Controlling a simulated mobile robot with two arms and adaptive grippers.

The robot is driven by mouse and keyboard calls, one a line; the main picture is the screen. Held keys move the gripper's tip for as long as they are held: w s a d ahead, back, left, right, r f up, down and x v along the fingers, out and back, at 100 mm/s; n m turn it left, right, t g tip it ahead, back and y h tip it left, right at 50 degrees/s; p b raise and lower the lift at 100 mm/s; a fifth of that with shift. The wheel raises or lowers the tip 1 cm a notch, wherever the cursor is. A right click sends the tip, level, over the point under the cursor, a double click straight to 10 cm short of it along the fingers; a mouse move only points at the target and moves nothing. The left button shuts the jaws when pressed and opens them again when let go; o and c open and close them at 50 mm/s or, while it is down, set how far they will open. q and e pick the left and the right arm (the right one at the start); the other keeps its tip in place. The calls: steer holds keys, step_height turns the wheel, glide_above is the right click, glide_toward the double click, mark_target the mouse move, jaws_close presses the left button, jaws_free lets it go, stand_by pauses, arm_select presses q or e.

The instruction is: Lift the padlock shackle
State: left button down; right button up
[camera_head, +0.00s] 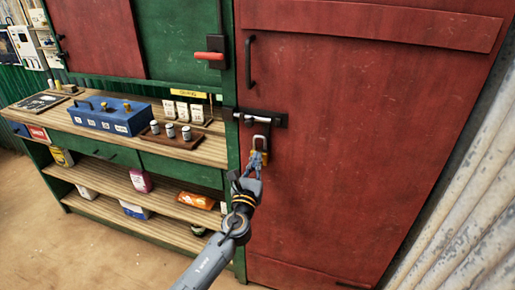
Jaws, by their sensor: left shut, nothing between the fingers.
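A small brass padlock (262,143) with a grey shackle hangs from the dark sliding bolt (262,118) on the left edge of the red door (370,130). My left gripper (258,160) is shut, with nothing visible between its fingers. Its fingertips are at the lower part of the padlock and hide some of its body. I cannot tell whether they touch it. My right gripper is not in view.
A green stall with a wooden counter (215,153) stands to the left. On it are a blue weight box (112,117), a board with several metal weights (170,131) and white cards. Shelves below hold packets. A dark handle (250,62) is above the bolt. Corrugated metal (470,200) rises at right.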

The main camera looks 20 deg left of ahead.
arm_select(q)
steer(key=r, duration=0.1)
steer(key=w+r, duration=0.1)
steer(key=r+p, duration=0.1)
steer(key=shift+w, duration=0.35)
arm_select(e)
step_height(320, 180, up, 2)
